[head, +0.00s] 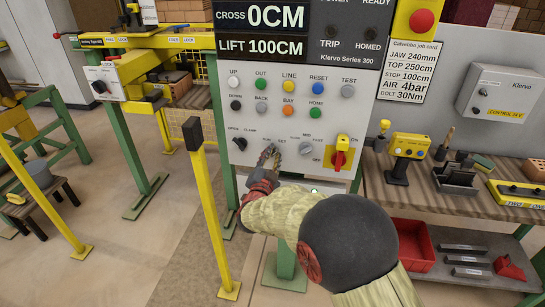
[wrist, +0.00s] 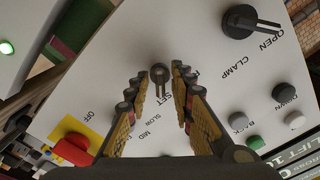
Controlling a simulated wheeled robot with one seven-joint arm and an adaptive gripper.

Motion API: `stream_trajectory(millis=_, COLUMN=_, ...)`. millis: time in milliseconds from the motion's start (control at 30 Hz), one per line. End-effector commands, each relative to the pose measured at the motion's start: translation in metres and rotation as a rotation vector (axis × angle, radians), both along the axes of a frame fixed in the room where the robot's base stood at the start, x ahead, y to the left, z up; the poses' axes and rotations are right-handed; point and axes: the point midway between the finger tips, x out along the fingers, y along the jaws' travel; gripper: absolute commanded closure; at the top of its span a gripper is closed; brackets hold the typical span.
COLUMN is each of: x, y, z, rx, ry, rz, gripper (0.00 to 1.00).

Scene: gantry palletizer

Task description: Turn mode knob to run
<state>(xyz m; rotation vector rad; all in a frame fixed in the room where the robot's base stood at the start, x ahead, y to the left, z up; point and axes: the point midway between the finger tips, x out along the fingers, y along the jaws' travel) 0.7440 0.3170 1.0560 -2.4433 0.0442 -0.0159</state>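The mode knob (wrist: 160,72) is a small dark grey knob on the white control panel, with the word SET beside it. In the wrist view it sits between my two finger tips, its bar extending down the picture on the side of SET. In the head view, small RUN and SET labels show just above my gripper (head: 269,158), which covers most of the knob. My gripper (wrist: 160,82) is open, one finger on each side of the knob. A gap shows between the fingers and the knob; whether either touches it I cannot tell.
The OPEN/CLAMP knob (head: 240,143) is close on the left. The SLOW/MID/FAST knob (head: 305,149) and the red ON/OFF switch (head: 341,150) are on the right. Several push buttons (head: 288,86) sit above. A yellow post (head: 209,210) stands left of my arm.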

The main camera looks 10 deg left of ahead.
Motion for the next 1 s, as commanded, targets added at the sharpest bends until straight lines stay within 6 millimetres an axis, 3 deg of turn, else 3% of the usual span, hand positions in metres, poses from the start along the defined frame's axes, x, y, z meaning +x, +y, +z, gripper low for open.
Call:
stream_trajectory(millis=367, x=-0.0001, y=0.0, z=0.0001, rx=0.0, ry=0.0, rz=0.0, gripper=1.0)
stream_trajectory(millis=1000, x=0.0002, y=-0.0002, z=0.0016, rx=-0.058, ry=0.001, rz=-0.001, gripper=1.0)
